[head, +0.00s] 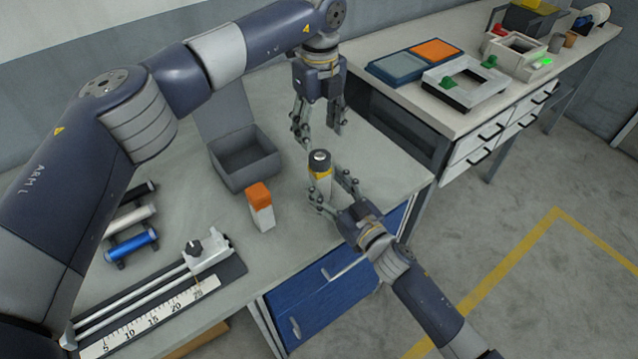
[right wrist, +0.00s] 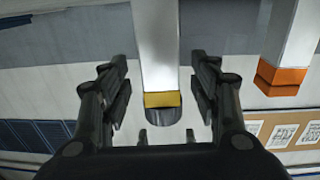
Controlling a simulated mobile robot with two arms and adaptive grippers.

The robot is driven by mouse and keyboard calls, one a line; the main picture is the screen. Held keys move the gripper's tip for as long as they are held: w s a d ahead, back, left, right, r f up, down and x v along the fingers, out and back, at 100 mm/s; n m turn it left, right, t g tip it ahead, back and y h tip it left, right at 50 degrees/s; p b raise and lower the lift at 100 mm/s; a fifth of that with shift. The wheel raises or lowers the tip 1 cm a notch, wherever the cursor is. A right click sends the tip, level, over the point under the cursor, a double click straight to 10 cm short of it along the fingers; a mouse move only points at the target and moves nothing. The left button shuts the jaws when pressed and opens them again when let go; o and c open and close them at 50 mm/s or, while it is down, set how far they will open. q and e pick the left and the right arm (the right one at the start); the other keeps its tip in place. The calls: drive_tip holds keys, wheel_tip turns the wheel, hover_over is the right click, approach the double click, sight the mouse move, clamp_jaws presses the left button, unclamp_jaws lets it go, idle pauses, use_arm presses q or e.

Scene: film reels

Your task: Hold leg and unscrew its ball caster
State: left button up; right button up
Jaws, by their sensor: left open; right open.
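The leg (head: 320,182) stands upright on the table, white with a yellow band near its top. Its dark ball caster (head: 320,157) is on top, with a pale ball. My right gripper (head: 328,178) is open, with a finger on each side of the leg. In the right wrist view the white leg (right wrist: 159,45) hangs from the top between my right fingers (right wrist: 160,90), with a gap on both sides. The caster (right wrist: 163,117) shows below its yellow band there. My left gripper (head: 320,130) is open and empty, pointing down above and slightly behind the caster.
A white block with an orange top (head: 260,205) stands left of the leg. Behind it is an open grey box (head: 243,160). A ruler fixture (head: 150,310) and rollers (head: 130,245) lie left. A side bench (head: 400,100) holds trays.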

sight(324, 181)
drive_tip(key=shift+x, duration=1.8)
clamp_jaws()
